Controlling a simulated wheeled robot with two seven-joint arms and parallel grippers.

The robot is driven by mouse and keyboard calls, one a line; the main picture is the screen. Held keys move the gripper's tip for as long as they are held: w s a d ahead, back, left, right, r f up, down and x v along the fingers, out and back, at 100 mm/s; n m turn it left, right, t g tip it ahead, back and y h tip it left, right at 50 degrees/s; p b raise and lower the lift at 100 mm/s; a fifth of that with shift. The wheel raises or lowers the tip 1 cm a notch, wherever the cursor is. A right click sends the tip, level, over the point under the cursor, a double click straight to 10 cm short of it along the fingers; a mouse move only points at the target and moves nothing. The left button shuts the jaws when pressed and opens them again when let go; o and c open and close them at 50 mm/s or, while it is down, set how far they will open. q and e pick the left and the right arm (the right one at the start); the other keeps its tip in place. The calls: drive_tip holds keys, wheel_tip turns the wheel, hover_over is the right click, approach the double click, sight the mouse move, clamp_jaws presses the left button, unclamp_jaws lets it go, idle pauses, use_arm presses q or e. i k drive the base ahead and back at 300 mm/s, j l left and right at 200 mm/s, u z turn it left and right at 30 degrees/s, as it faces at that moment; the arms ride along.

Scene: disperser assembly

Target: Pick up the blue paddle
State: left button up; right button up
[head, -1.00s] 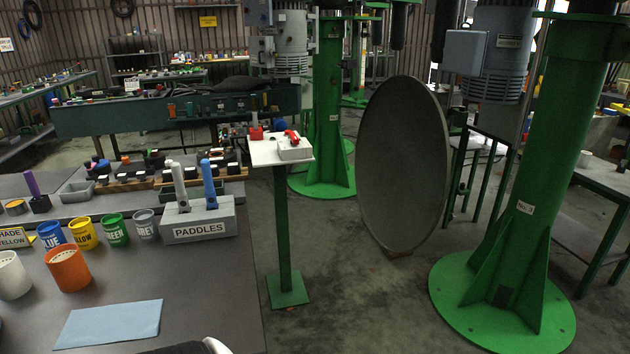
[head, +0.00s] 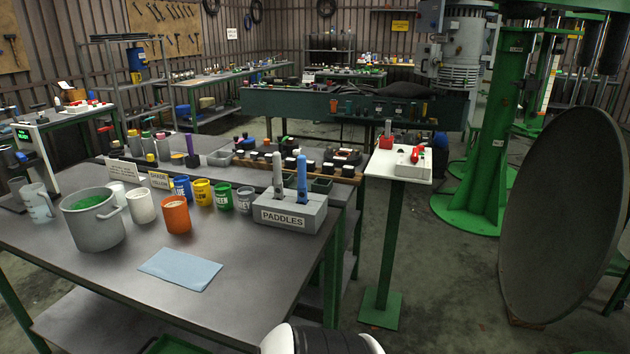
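The blue paddle (head: 302,177) stands upright in the right slot of a grey holder block (head: 290,214) labelled PADDLES. A light grey paddle (head: 278,174) stands in the slot to its left. The holder sits near the right end of the dark workbench (head: 120,262). A white and black rounded part, probably of my own arm, shows at the bottom edge, well in front of the holder. No gripper fingers are in view.
Left of the holder are grey, green, yellow, blue cups, an orange cup (head: 176,215), a white cup and a grey pot (head: 93,220). A light blue cloth (head: 180,269) lies in front. A small white stand (head: 399,166) is to the right.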

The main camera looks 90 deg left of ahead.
sight(302, 187)
drive_tip(key=i+j+u, duration=0.15)
drive_tip(key=u, duration=0.25)
drive_tip(key=i+u, duration=0.6)
drive_tip(key=u, duration=0.25)
drive_tip(key=i+u, duration=0.25)
drive_tip(key=u, duration=0.15)
drive_tip(key=i+l+u, duration=0.2)
drive_tip(key=u, duration=0.2)
